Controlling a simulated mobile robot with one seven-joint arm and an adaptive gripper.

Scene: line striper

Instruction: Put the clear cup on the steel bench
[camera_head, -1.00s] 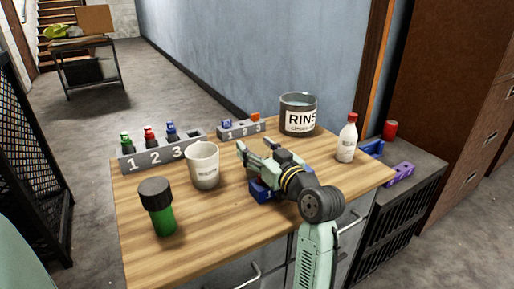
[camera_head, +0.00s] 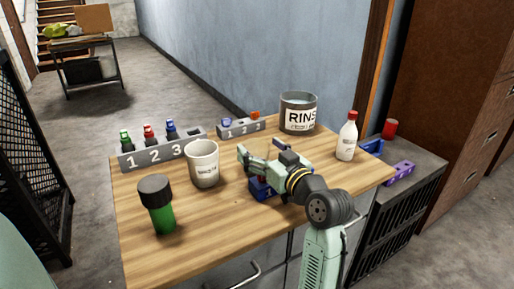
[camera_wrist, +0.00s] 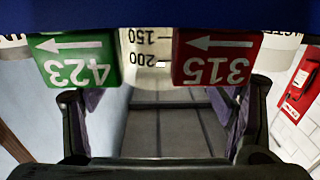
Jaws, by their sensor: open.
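A pale cup (camera_head: 203,165) with dark print stands upright on the wooden tabletop; it looks whitish rather than clear. My gripper (camera_head: 260,150) is open above the table, to the right of that cup and apart from it. In the wrist view my gripper (camera_wrist: 160,120) has its two fingers spread, with nothing held between them. A pale surface with 150 and 200 marks (camera_wrist: 155,45) shows beyond the fingers; I cannot tell whether it is the same cup. A grey-topped bench (camera_head: 425,160) stands at the right; whether it is the steel bench is unclear.
A blue block (camera_head: 262,188) lies under my gripper. A green jar (camera_head: 158,205), numbered grey holders (camera_head: 160,155), a RINS pot (camera_head: 298,113) and a white bottle (camera_head: 347,138) stand around the tabletop. A red can (camera_head: 390,129) is on the right bench. Another table (camera_head: 88,45) is far back left.

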